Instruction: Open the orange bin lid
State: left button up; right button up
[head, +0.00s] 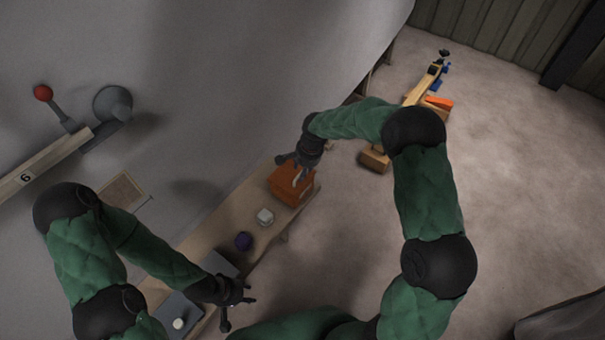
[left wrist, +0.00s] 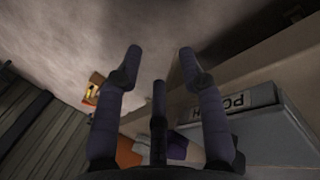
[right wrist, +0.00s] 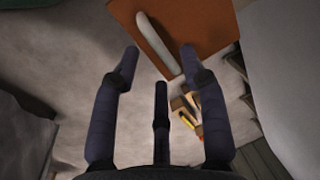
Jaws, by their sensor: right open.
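The orange bin (head: 284,190) stands on the far end of the narrow wooden bench, with a pale bar handle (head: 299,176) on it. Its orange lid (right wrist: 205,25) and the handle (right wrist: 156,45) fill the upper part of the right wrist view. The lid looks closed, though my arm covers part of the bin. My right gripper (head: 294,166) is open, close over the bin; the handle shows between and beyond its fingertips (right wrist: 159,55), not gripped. My left gripper (head: 238,298) is open and empty beside the bench's near end; its spread fingers show in the left wrist view (left wrist: 161,55).
A red-knobbed lever (head: 43,93) is at left. Wooden items (head: 374,158) lie beyond my right arm.

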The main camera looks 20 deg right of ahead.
jog(key=shift+w+a+f, duration=0.1)
jog(key=shift+w+f, duration=0.05)
jog(key=shift+f, duration=0.7)
grip_shut()
